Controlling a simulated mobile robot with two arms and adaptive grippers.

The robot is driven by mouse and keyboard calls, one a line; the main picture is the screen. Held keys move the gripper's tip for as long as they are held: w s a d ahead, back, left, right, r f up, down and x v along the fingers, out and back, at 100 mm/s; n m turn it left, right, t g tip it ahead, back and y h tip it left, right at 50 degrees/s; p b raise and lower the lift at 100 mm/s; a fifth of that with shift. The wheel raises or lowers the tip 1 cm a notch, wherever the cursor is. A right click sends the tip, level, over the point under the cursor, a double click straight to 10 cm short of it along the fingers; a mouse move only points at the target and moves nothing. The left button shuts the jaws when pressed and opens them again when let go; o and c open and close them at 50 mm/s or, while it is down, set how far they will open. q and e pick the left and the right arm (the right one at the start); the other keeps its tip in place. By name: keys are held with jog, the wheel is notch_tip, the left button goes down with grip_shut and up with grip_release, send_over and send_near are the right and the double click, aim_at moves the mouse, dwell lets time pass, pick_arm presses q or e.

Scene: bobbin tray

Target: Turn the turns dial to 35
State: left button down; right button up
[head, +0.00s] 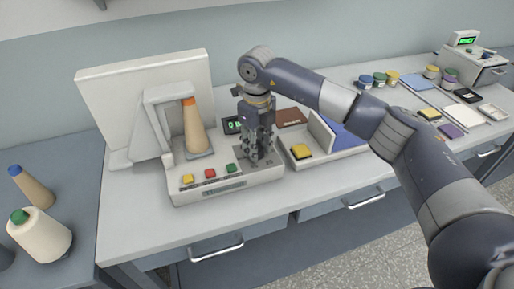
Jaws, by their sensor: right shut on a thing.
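The winding machine (228,185) stands on the bench, with yellow, red and green buttons along its front. My right gripper (262,152) points down at the right part of the machine's top, over a dark panel. It is shut on the turns dial there, and its fingers hide the dial and any pointer or marks. My left gripper is not in view.
A tan cone (194,128) with an orange tip stands on the machine left of my gripper. A tray (325,152) with a yellow block (301,151) lies close on the right. Several jars and pads are at the far right. The bench front is clear.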

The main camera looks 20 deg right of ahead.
jog(key=shift+m, duration=0.8)
jog(key=o, duration=1.1)
notch_tip(320, 180, up, 12)
jog(key=shift+r, duration=0.1)
